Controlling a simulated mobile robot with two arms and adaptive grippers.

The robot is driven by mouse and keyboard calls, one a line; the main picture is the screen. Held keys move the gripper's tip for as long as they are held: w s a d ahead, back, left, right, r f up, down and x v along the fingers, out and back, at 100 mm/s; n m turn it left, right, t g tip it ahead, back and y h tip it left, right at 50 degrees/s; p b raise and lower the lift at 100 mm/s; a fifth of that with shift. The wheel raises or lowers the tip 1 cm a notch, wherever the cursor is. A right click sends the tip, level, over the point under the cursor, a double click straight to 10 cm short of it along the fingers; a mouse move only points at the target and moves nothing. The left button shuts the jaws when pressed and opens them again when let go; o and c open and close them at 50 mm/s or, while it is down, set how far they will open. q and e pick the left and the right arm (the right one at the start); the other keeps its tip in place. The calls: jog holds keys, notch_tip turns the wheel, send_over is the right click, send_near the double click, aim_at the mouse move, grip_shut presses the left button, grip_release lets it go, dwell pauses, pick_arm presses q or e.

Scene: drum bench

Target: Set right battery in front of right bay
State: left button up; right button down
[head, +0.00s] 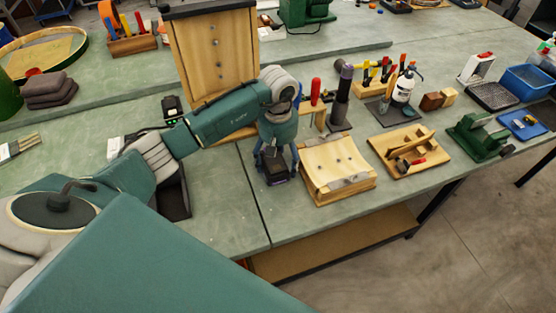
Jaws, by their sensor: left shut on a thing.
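My left gripper (277,166) points down over the bench, left of the curved wooden form. It is shut on a dark battery (278,183) with a purple lower edge, held upright at or just above the bench top; I cannot tell if it touches. Another black unit with green lights (171,104), perhaps a battery or charger, shows behind my left arm. A black tray-like thing (178,200) is partly hidden under my forearm. I cannot make out the right bay; my arm may cover it. My right gripper is not in view.
The curved wooden form (337,168) stands close to the right of the gripper. A tall wooden panel (215,50) rises behind my arm. A wooden plane jig (409,150) and green vise (478,137) stand farther right. Bench top (225,205) left of the gripper is clear.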

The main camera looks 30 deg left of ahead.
pick_arm(q)
jog(key=o, duration=1.6)
jog(key=shift+c, duration=0.2)
